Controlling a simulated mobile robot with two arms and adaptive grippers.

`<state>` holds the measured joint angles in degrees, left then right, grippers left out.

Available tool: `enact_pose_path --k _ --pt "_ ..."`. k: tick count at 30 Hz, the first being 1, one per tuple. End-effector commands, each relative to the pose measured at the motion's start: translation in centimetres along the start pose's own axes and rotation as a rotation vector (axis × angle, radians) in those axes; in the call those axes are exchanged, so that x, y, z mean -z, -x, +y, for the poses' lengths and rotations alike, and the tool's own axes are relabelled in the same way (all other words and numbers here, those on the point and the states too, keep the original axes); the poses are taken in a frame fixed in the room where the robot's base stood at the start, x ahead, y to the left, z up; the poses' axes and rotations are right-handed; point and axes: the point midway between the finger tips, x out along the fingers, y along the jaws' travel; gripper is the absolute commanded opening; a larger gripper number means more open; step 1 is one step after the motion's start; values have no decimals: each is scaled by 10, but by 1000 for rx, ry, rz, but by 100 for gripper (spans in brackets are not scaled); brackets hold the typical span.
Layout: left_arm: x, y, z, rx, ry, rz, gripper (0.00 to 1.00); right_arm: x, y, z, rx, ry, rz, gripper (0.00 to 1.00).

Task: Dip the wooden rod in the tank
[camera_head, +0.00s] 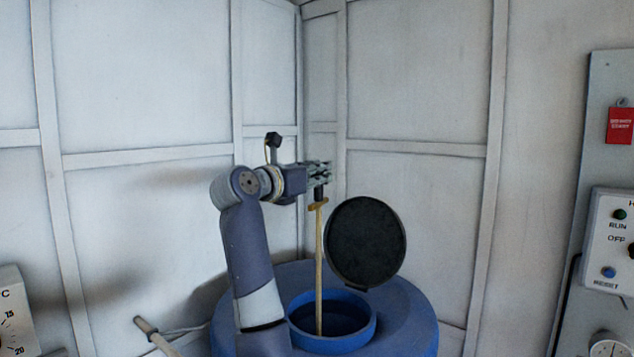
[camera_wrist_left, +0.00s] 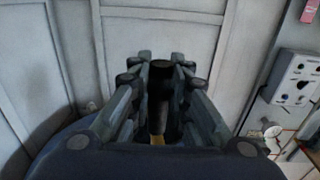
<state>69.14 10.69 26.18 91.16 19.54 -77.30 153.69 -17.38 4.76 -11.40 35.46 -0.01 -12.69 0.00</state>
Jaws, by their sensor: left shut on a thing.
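My left gripper (camera_head: 319,174) is shut on the dark top end of the wooden rod (camera_head: 319,262) and holds it upright. The rod has a short crosspiece near its top, and its lower end reaches into the round opening of the blue tank (camera_head: 415,318). I cannot tell how deep the tip is or whether it touches liquid. The tank's round dark lid (camera_head: 365,242) stands open to the right of the rod. In the left wrist view the gripper fingers (camera_wrist_left: 160,90) close around the rod's dark handle (camera_wrist_left: 158,108). My right gripper is not in view.
A control panel (camera_head: 612,240) with buttons and a red sign (camera_head: 620,125) are on the right wall. A gauge box (camera_head: 15,315) is at the lower left, with a pale handle (camera_head: 150,332) near it. Panelled walls stand close behind the tank.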

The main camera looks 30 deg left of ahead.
Motion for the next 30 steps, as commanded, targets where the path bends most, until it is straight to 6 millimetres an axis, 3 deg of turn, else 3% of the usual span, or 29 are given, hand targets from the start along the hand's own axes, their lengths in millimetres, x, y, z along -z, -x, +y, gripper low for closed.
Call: enact_pose_path --k 1,9,30 --pt "-13 0 0 -1 -2 -2 0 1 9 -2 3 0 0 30" --pt "-51 0 1 -1 -2 -2 0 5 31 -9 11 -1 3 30" --pt "-145 0 0 -1 -1 -2 0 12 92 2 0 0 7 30"
